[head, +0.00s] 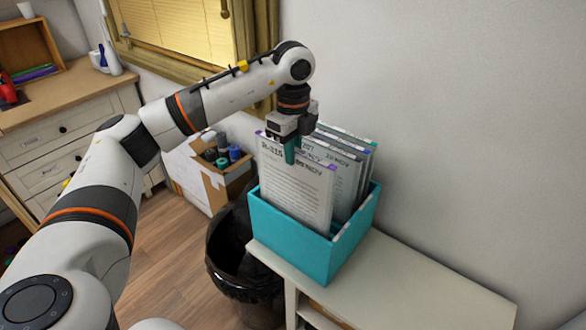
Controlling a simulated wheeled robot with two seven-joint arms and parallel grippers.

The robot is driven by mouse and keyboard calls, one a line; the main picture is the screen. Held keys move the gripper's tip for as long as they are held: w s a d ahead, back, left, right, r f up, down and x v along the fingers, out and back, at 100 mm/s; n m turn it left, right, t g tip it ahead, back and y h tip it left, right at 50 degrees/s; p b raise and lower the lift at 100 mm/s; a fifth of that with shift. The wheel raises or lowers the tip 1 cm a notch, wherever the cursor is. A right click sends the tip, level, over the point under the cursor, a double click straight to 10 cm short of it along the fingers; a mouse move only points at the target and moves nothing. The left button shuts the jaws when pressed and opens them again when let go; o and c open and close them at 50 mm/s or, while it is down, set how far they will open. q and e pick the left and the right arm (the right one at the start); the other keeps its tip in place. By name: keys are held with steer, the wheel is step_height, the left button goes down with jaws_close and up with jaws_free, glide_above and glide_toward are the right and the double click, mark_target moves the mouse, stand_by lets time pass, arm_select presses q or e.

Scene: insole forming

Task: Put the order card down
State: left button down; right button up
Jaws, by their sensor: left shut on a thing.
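Whether the card's bottom touches the box floor is hidden. My right gripper is not in view.
The box stands on a pale shelf top (400,285), with bare room to its right. A black-lined bin (240,255) is left of the shelf. A cardboard box (205,180) with spools stands behind it. A drawer cabinet (60,120) is at the far left; a wall rises behind the shelf.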

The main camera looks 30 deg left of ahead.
mark_target(293, 171)
arm_select(q)
step_height(293, 171, down, 5)
steer(key=shift+r+p, duration=0.1)
steer(key=shift+p, duration=0.35)
steer(key=shift+f, duration=0.35)
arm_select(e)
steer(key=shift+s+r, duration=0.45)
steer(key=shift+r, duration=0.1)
arm_select(q)
steer(key=shift+f, duration=0.15)
steer(key=c, duration=1.4)
jaws_free()
steer(key=shift+c, duration=0.2)
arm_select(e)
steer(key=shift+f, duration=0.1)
